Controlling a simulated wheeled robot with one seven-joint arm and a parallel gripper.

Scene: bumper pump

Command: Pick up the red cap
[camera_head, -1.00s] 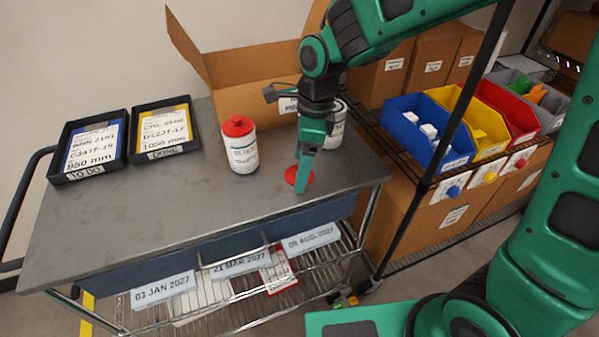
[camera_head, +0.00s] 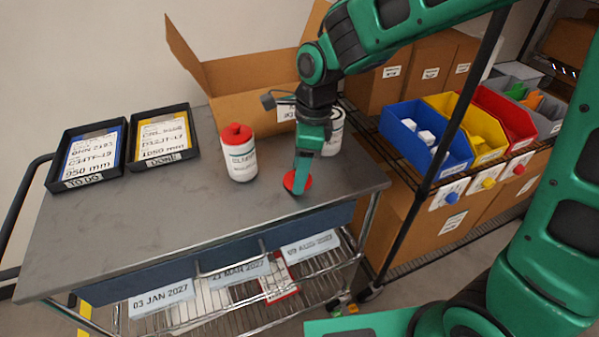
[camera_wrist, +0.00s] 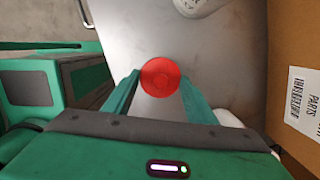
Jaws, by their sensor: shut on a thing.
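The red cap (camera_head: 297,182) is a small round disc near the right end of the grey cart top. It also shows in the wrist view (camera_wrist: 161,77), between my two green fingertips. My gripper (camera_head: 300,186) points down over the cart and is shut on the red cap. The fingers hide part of the cap in the head view. I cannot tell whether the cap touches the cart top. In the wrist view, my gripper (camera_wrist: 160,84) has one finger on each side of the cap.
A white bottle with a red lid (camera_head: 239,153) stands left of my gripper. Another white bottle (camera_head: 333,136) stands just behind it, near an open cardboard box (camera_head: 240,85). Two black trays (camera_head: 127,150) lie at the left. The cart's front middle is clear.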

